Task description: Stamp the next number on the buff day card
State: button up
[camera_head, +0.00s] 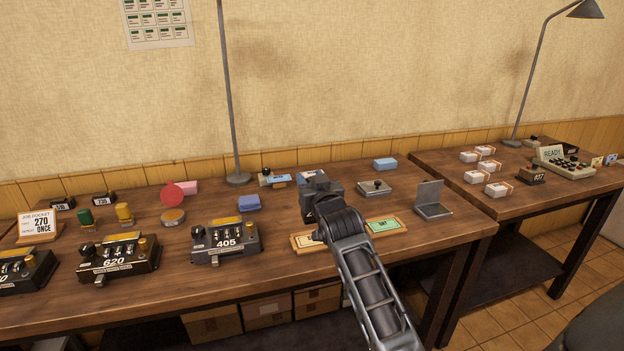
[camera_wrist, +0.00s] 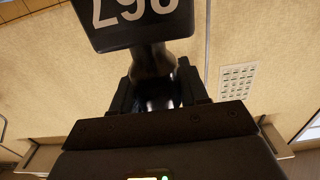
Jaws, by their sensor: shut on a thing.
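My gripper (camera_wrist: 158,95) is shut on the handle of a dark numbered stamp (camera_wrist: 140,28). Large white digits show on its plate, cut off by the top edge of the wrist view; the last one is unclear. In the head view my gripper (camera_head: 321,197) is over the middle of the table, seen from behind. The buff card (camera_head: 306,241) lies in a wooden holder just left of and below my wrist, its right end partly hidden. A green card (camera_head: 384,226) lies in another holder to the right. Whether the stamp touches anything cannot be told.
A job docket (camera_head: 42,223) reading 270 ONCE stands at the far left. Stamps marked 620 (camera_head: 118,258) and 405 (camera_head: 225,240) stand left of the buff card. An ink pad (camera_head: 374,187) and an open grey stand (camera_head: 432,201) are to the right. A lamp pole rises behind.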

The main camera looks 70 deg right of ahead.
jog(key=shift+f+b, duration=1.65)
jog(key=shift+f, duration=0.95)
jog(key=shift+f+b, duration=0.45)
jog(key=shift+f, duration=0.15)
jog(key=shift+r, duration=0.1)
jog(key=shift+r+p, duration=1.85)
jog(key=shift+r, duration=0.45)
jog(key=shift+r+p, duration=0.35)
jog(key=shift+r, duration=0.8)
jog(key=shift+s+a, duration=0.1)
